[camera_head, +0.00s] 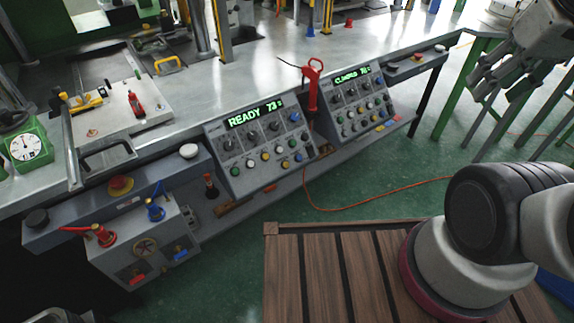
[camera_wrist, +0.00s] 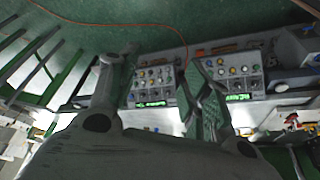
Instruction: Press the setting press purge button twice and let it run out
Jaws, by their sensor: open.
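Two sloped grey control panels stand along the bench front in the head view. The left panel (camera_head: 262,150) has a green display reading READY and a number near 73. The right panel (camera_head: 352,101) has a green display that seems to read CLIMBS. Both carry knobs and coloured buttons in rows; the labels are too small to read, so I cannot tell which is the purge button. My gripper (camera_head: 482,75) is open and empty at upper right, apart from both panels. The wrist view shows the panels upside down beyond the spread fingers (camera_wrist: 163,65).
A grey box (camera_head: 142,240) with red and blue valves sits at lower left. A red emergency button (camera_head: 121,184) is above it. Green rails (camera_head: 473,90) stand right.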

